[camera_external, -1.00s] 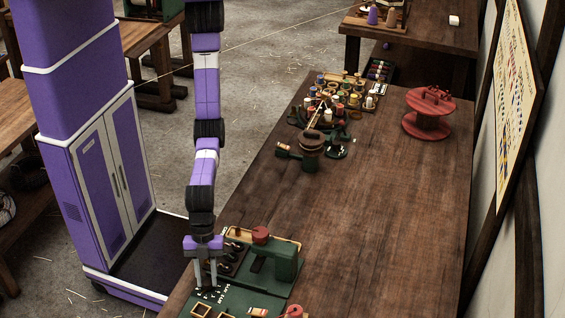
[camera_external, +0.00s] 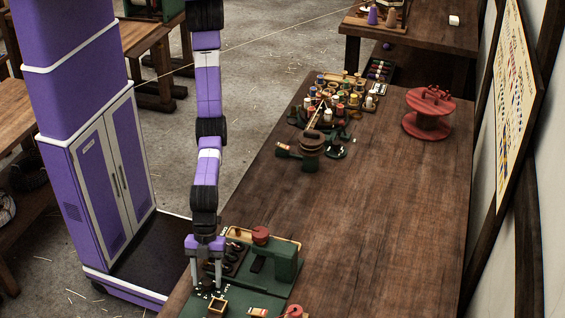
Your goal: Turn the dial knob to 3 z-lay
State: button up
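A green machine (camera_external: 287,262) with a red knob on top sits at the near end of the long table. My gripper (camera_external: 207,284) points down over the left side of its green base plate. Its two fingers are apart, with no held object visible between them. Small white marks on a dark patch (camera_external: 212,293) show just below the fingertips; I cannot read them. The dial knob is not clearly visible. I cannot tell whether the fingers touch anything.
A brass-edged square (camera_external: 217,306) lies just in front of the fingers. A second red knob (camera_external: 294,311) is at the bottom edge. A red spool (camera_external: 428,113) and a cluster of small bobbins (camera_external: 340,95) stand farther back. The table's middle right is clear.

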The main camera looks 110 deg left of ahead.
jog(key=v, duration=0.7)
jog(key=shift+a+r+b, duration=0.2)
jog(key=shift+r+b, duration=0.15)
dwell(0.5)
